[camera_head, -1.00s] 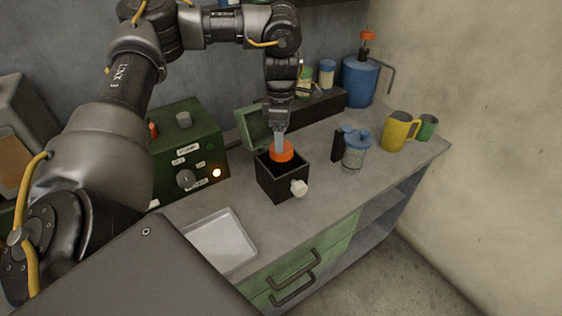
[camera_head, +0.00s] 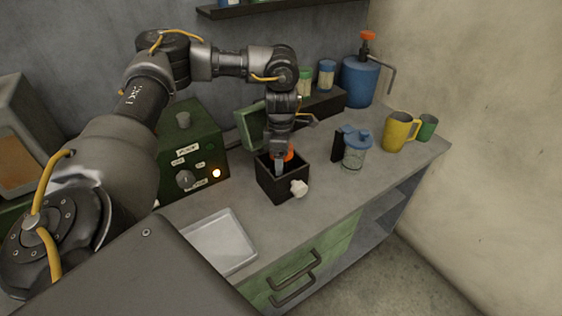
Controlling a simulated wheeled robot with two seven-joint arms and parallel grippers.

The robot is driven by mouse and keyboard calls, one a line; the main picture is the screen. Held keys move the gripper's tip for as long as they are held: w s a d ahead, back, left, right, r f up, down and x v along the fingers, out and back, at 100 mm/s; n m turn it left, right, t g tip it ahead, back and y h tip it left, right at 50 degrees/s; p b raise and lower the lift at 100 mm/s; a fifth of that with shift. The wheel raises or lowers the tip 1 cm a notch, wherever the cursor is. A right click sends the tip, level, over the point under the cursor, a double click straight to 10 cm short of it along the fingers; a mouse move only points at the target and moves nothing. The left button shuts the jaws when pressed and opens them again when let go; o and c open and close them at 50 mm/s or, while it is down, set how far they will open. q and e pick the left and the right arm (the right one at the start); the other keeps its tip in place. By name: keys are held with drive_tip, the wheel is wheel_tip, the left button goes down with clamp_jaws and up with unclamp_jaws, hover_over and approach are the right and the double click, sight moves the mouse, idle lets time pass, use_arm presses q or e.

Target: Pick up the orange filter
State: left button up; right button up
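The orange filter (camera_head: 289,153) is at the top of a small open black box (camera_head: 284,183) on the counter, and only a part of it shows beside my gripper. My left gripper (camera_head: 279,166) points down over the box opening, with its fingertips reaching into it in front of the filter. The gripper hides much of the filter, and I cannot tell whether the fingers are open or shut on it. The box's green lid (camera_head: 249,128) stands open behind, and a white knob (camera_head: 299,188) is on its front. My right gripper is out of view.
A green control box (camera_head: 187,150) with a lit lamp stands left of the black box. A pale tray (camera_head: 220,243) lies in front. A blue-lidded jar (camera_head: 355,150), yellow mug (camera_head: 400,132) and green cup (camera_head: 428,127) stand right.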

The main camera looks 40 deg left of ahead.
use_arm(q)
drive_tip(key=c, duration=0.9)
drive_tip(key=shift+r, duration=0.1)
wheel_tip(320, 180, up, 9)
drive_tip(key=shift+r, duration=0.1)
drive_tip(key=shift+r+p, duration=0.3)
drive_tip(key=shift+r, duration=0.05)
